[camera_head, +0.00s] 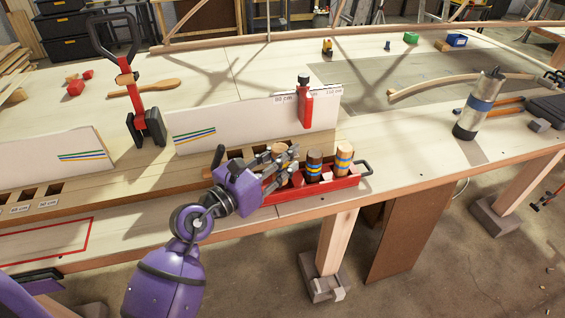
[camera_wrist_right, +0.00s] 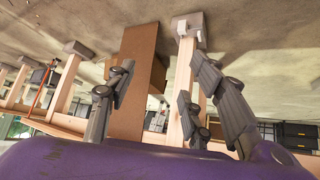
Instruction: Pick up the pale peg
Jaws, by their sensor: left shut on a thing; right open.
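A red tray (camera_head: 325,187) with a black handle sits at the front edge of the workbench. In it stand a dark brown peg (camera_head: 314,165) and a pale peg (camera_head: 344,160), both upright with blue and yellow bands. A tan peg (camera_head: 279,150) stands at the tray's left, partly hidden by my gripper. My left gripper (camera_head: 285,160) is shut around this tan peg, to the left of the dark and pale pegs. In the right wrist view my right gripper (camera_wrist_right: 157,92) is open and empty, with its fingers spread apart.
A black-and-red clamp (camera_head: 140,90) stands at left. A metal flask (camera_head: 478,105) stands at right.

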